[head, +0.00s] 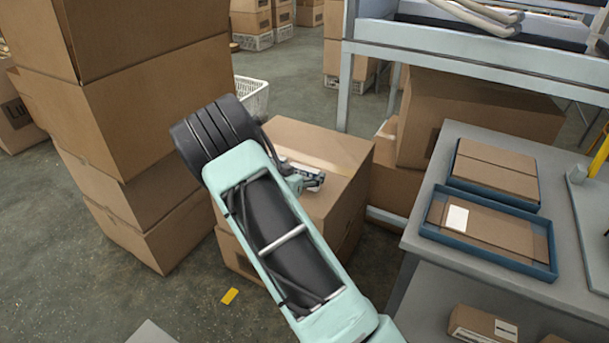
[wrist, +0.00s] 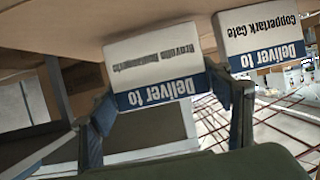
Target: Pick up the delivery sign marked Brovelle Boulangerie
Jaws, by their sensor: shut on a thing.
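The delivery sign (wrist: 152,62) is a white block with a blue "Deliver to" band, upside down in the wrist view. Its smaller lettering is blurred but looks like Brovelle Boulangerie. My gripper (wrist: 163,97) has a finger at each side of it and is shut on it. The sign appears at the cardboard surface; I cannot tell whether it touches it. A second sign (wrist: 262,38), reading like Coppertark Gate, is close beside it, to the right in the wrist view. In the head view my gripper (head: 309,181) is over a cardboard box (head: 335,192), partly hidden by my arm.
Tall stacked cartons (head: 155,105) stand close on the left. A grey table (head: 480,130) with blue trays (head: 490,258) is on the right. A metal-framed bench (head: 470,58) stands behind the box. A white basket (head: 252,96) is behind my arm. Some floor is clear at lower left.

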